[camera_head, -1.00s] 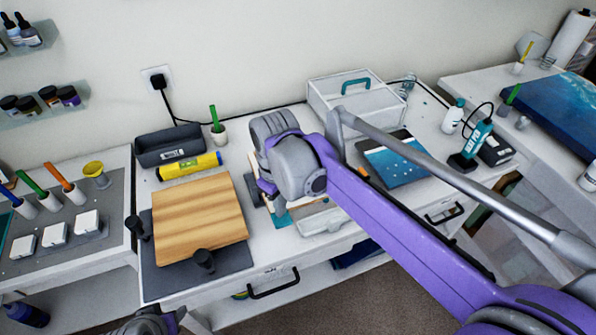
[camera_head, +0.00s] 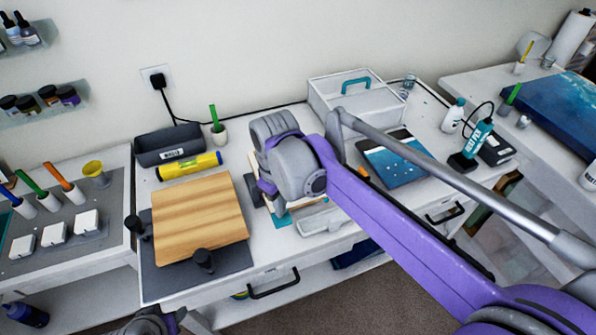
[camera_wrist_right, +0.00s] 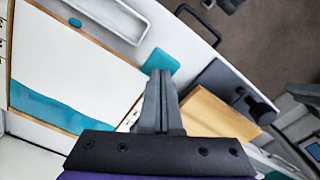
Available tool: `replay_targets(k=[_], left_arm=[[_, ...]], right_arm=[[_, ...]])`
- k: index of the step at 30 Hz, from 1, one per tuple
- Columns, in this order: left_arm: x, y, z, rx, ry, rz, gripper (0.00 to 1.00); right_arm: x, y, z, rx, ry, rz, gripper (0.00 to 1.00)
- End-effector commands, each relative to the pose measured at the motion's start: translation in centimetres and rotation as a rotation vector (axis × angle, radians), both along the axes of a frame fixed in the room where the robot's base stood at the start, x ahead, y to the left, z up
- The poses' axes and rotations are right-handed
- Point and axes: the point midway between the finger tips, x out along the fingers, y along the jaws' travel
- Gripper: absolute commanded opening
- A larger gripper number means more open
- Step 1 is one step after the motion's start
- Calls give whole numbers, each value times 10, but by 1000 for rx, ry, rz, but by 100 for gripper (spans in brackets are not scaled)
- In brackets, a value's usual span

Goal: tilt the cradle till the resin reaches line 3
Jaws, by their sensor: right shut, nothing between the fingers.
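The cradle (camera_wrist_right: 75,75) shows in the right wrist view as a white panel with wooden edges. A band of teal resin (camera_wrist_right: 45,108) lies along its lower end in that picture. Small dark marks show at the far left edge, too small to read. A teal tab (camera_wrist_right: 161,58) sticks out beside the cradle; it also shows in the head view (camera_head: 281,221). My right gripper (camera_wrist_right: 160,75) is shut and empty, its fingertips overlapping the tab's near edge; I cannot tell whether they touch. In the head view my right wrist hides most of the cradle. My left gripper's fingers are out of view.
A wooden board (camera_head: 200,215) lies on a dark mat (camera_head: 160,285) left of the cradle, with dark pegs near it. A white tray (camera_head: 325,217) lies right of it. A yellow roll (camera_head: 190,166), a grey bin (camera_head: 168,143) and a white box (camera_head: 355,103) stand behind.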

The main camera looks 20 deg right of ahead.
Motion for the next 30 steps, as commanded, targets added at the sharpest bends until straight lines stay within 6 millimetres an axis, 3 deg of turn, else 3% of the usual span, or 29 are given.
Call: replay_targets(k=[30], left_arm=[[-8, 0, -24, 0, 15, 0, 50]], right_arm=[[0, 0, -32, 0, 0, 0, 0]])
